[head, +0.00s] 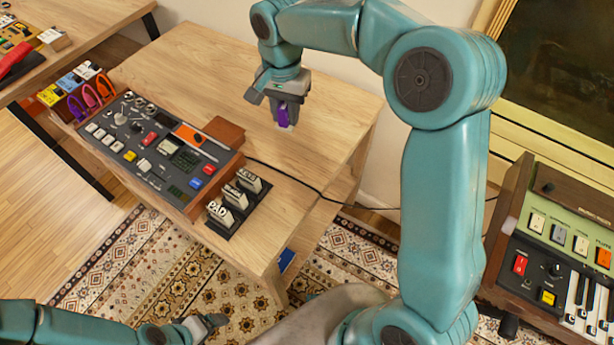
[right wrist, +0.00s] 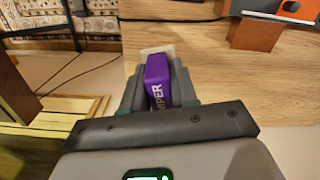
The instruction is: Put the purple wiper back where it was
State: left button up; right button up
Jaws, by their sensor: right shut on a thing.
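The purple wiper (right wrist: 157,82) is between the fingers of my right gripper (right wrist: 157,85); the letters "IPER" show on its side and a pale edge shows at its far end. In the head view my right gripper (head: 284,98) is shut on the purple wiper (head: 284,115), over the bare right part of the wooden table (head: 215,60). I cannot tell whether the wiper touches the table. My left gripper (head: 205,325) is low at the bottom edge, over the patterned rug, and its fingers are too unclear to tell open from shut.
A control panel (head: 150,140) with buttons and a wooden block (head: 222,133) stands on the table. A rack of labelled cards (head: 235,200) sits at its front edge. Coloured loops (head: 92,95) stand at the left. A black cable (head: 290,177) crosses the table. A keyboard (head: 560,250) is at right.

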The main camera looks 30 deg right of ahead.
jog(key=s+d+m+b, duration=0.1)
jog(key=d+m, duration=0.2)
jog(key=d, duration=0.2)
send_over(308, 168)
notch_tip(308, 168, down, 15)
jog(key=shift+d+b, duration=0.1)
jog(key=shift+b, duration=0.25)
notch_tip(308, 168, down, 5)
jog(key=shift+r, duration=0.1)
pick_arm(q)
notch_tip(308, 168, down, 3)
jog(key=shift+s, duration=0.1)
pick_arm(e)
jog(key=shift+r, duration=0.1)
pick_arm(q)
jog(key=shift+f, duration=0.1)
pick_arm(e)
jog(key=shift+f, duration=0.25)
jog(key=o, duration=0.9)
jog(key=shift+r, duration=0.1)
pick_arm(q)
jog(key=shift+f, duration=0.1)
pick_arm(e)
jog(key=shift+o, duration=0.2)
